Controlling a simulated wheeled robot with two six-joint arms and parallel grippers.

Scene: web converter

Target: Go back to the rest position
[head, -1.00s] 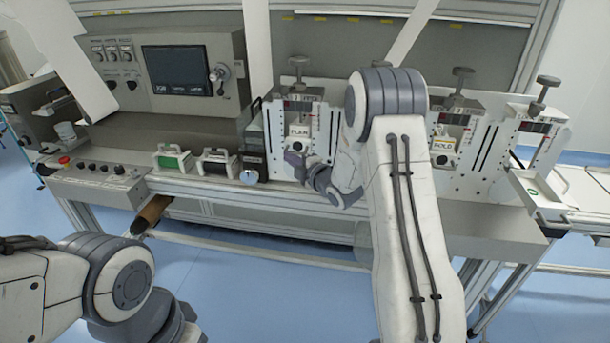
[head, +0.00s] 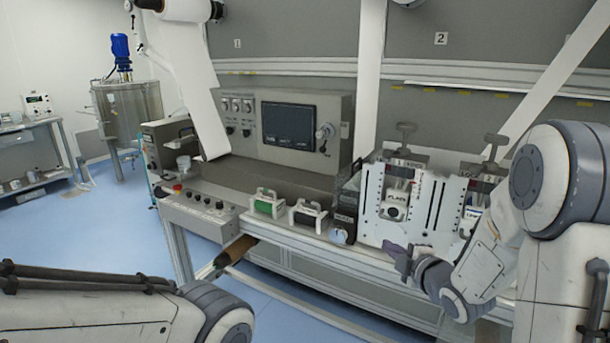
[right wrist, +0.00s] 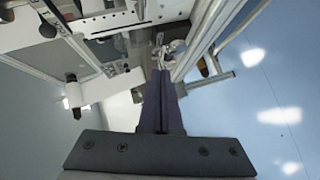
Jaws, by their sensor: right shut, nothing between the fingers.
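My right arm comes in from the right in the head view, bent at the elbow. My right gripper (head: 393,252) hangs in front of the machine bench, just below the slotted plate labelled PLAIN (head: 394,214). Its dark fingers are together with nothing between them. They also show shut in the right wrist view (right wrist: 160,80), with the bench frame and floor beyond. My left arm crosses the lower left corner of the head view. Its gripper is outside the picture.
The bench holds a control cabinet with a dark screen (head: 288,126), a green-faced unit (head: 266,204), a black-faced unit (head: 307,214) and a button panel (head: 196,211). A steel tank (head: 127,108) stands at the back left. The blue floor (head: 115,225) at left is clear.

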